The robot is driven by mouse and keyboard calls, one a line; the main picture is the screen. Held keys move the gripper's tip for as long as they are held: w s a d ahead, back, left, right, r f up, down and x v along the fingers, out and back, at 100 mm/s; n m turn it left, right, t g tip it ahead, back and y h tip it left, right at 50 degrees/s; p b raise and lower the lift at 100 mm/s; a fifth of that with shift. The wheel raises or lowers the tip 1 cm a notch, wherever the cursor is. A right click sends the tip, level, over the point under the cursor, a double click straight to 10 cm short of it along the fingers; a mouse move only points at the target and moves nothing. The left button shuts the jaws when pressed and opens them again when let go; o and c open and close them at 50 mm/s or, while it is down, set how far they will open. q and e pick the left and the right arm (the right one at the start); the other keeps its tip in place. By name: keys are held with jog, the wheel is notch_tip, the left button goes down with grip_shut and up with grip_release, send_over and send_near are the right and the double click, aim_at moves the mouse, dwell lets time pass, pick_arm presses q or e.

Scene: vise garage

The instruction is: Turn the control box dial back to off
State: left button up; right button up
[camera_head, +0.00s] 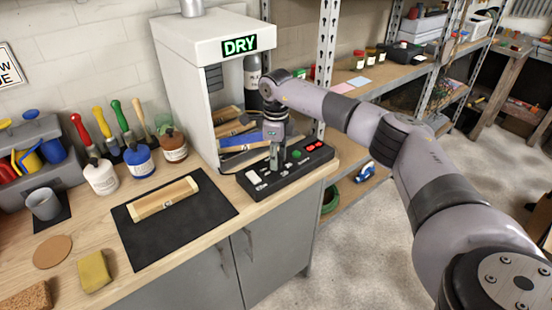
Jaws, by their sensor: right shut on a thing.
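The control box (290,178) is a low black panel at the front right of the worktop, in front of the drying cabinet (186,75). It carries a green button (297,153), red lit parts (315,146) and a pale switch (254,177). My right gripper (275,165) points down onto the middle of the box, shut on the dial. The dial is mostly hidden by the fingers, so its setting cannot be read. The cabinet's sign (240,46) glows green with "DRY". My left gripper is out of view.
A wooden block (164,199) lies on a black mat (145,250) left of the box. Glue bottles (101,177), brushes and a metal cup (43,204) stand farther left. Wooden pieces lie inside the open cabinet. Shelving (385,70) stands behind my right arm.

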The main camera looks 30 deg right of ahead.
jog(key=shift+r+n, duration=0.1)
jog(key=shift+n, duration=0.5)
jog(key=shift+w, duration=0.1)
jog(key=o, duration=1.2)
jog(key=shift+c, duration=0.2)
notch_tip(320, 180, up, 12)
